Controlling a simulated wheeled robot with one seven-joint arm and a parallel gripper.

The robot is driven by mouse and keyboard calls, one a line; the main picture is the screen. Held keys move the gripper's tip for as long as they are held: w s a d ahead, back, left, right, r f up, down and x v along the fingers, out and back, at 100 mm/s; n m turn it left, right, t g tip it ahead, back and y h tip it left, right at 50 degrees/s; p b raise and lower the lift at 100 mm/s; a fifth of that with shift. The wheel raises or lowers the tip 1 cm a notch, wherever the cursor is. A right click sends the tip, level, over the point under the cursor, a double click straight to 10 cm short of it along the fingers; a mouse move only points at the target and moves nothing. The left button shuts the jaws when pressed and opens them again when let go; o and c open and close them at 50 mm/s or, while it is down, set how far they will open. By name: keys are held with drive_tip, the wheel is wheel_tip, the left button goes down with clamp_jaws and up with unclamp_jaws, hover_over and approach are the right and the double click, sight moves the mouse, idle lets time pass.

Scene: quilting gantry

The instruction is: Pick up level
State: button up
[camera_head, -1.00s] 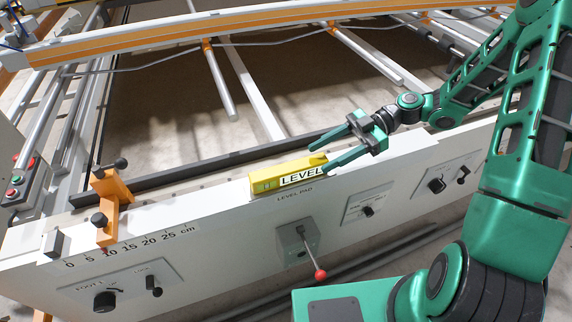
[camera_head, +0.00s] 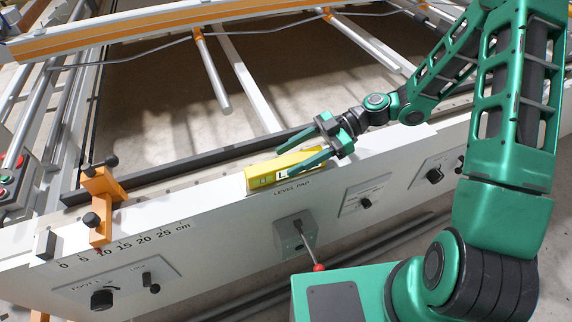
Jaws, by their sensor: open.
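My gripper (camera_head: 285,160) is green and open, reaching in from the right. Its fingers point left, one over the far side of the level and the other across its front, hiding part of the label. I cannot tell whether either finger touches the level.
An orange clamp (camera_head: 101,203) stands on the rail at the left, beside a printed centimetre scale. A grey lever box (camera_head: 291,235) with a red-knobbed lever sits on the front panel below the level. Knobs line the panel. Metal bars cross the open frame behind.

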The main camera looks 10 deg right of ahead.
drive_tip(key=shift+x, duration=1.15)
clamp_jaws()
drive_tip(key=shift+r, duration=0.15)
